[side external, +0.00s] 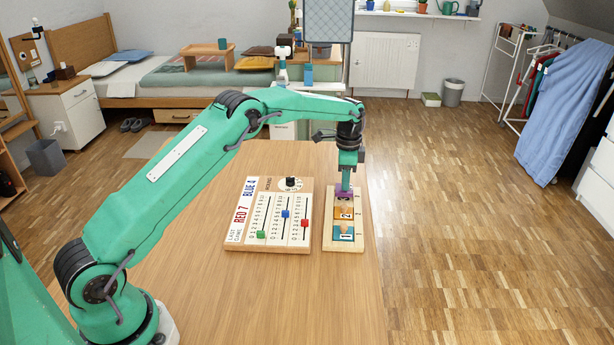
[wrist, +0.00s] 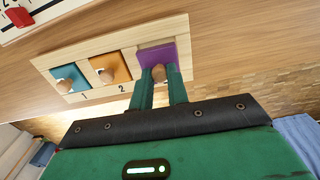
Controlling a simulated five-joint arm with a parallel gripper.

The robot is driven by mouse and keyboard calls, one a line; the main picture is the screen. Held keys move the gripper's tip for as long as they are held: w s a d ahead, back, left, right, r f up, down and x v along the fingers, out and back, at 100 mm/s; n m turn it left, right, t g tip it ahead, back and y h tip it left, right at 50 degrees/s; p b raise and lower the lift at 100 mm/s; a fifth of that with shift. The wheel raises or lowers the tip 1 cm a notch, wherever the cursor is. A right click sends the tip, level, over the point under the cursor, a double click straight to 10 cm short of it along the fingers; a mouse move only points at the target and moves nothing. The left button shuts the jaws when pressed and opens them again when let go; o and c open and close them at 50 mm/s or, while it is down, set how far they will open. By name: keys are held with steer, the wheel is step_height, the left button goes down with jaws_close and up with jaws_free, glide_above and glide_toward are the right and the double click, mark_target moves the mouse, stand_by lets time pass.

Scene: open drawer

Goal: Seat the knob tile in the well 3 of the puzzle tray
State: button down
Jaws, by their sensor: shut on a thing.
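The wooden puzzle tray (side external: 358,232) lies on the table, and its rim also shows in the wrist view (wrist: 45,66). The purple knob tile (wrist: 152,55) is at the tray's third place, at the far end in the side view (side external: 343,194). My gripper (wrist: 158,76) is shut on its wooden knob (wrist: 158,73), pointing down in the side view (side external: 345,187). I cannot tell whether the tile lies flat in well 3 or just above it. A teal tile (wrist: 71,77) sits at place 1 and an orange tile (wrist: 109,66) at place 2.
A wooden scoreboard (side external: 268,245) with green, blue and red sliders and a black knob stands just left of the tray. The table (side external: 300,300) is bare in front of both. The table's right edge runs close beside the tray.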

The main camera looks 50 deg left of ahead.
steer(key=shift+f, duration=1)
steer(key=shift+f, duration=0.1)
steer(key=c, duration=1.4)
jaws_free()
steer(key=shift+o, duration=0.2)
step_height(320, 180, up, 12)
